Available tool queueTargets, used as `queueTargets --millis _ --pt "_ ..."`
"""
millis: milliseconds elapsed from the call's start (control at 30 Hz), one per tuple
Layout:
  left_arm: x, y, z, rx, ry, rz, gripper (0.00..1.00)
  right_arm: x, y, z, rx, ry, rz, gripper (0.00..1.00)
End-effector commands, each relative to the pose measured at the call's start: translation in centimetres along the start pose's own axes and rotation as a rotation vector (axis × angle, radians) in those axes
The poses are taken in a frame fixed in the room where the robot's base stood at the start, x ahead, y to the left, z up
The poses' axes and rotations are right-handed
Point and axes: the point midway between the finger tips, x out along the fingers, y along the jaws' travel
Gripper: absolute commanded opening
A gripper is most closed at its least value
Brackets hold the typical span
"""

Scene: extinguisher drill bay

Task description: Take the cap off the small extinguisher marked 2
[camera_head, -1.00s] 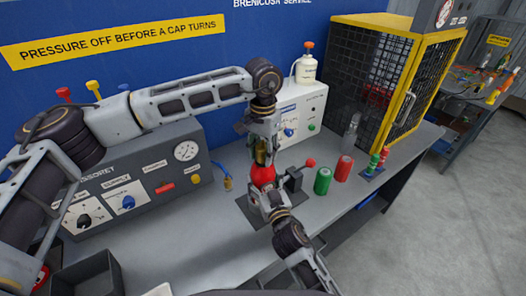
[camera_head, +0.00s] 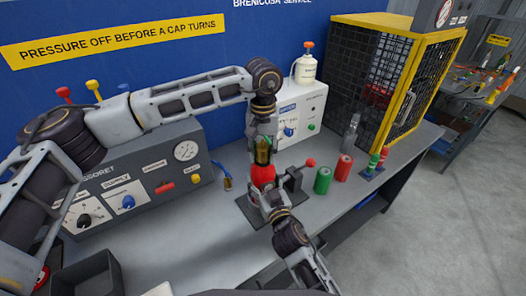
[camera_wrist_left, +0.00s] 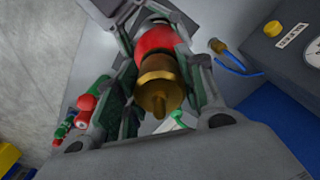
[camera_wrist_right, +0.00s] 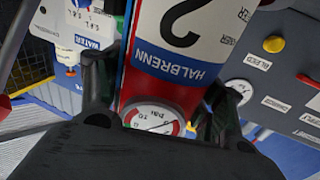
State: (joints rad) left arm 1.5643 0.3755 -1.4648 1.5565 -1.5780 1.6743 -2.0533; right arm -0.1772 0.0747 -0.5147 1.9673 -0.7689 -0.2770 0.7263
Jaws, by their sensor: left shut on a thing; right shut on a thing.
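The small red extinguisher (camera_head: 262,174) stands upright on the bench. Its white label with a 2 shows in the right wrist view (camera_wrist_right: 185,35), above a round gauge (camera_wrist_right: 153,118). The brass cap (camera_head: 263,150) is at its top and faces the camera in the left wrist view (camera_wrist_left: 158,85). My left gripper (camera_head: 263,145) comes from above, with its fingers on both sides of the cap, shut on it. My right gripper (camera_head: 260,195) is shut around the body from the front. I cannot tell whether there is a gap between cap and body.
Green (camera_head: 323,181) and red (camera_head: 343,168) cylinders are farther right, before the yellow-framed cage (camera_head: 405,95). A grey control panel (camera_head: 140,185) is left; an open dark bin (camera_head: 88,276) is at front left.

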Motion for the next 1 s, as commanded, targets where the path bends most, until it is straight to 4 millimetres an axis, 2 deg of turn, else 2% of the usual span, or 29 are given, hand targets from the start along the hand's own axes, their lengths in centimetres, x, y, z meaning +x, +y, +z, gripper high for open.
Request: queueTargets --millis 1000 --pt "-0.07 -0.01 -0.01 -0.823 0.001 0.0 0.1 -0.01 0.01 0.03 0.001 -0.001 0.0 0.01"
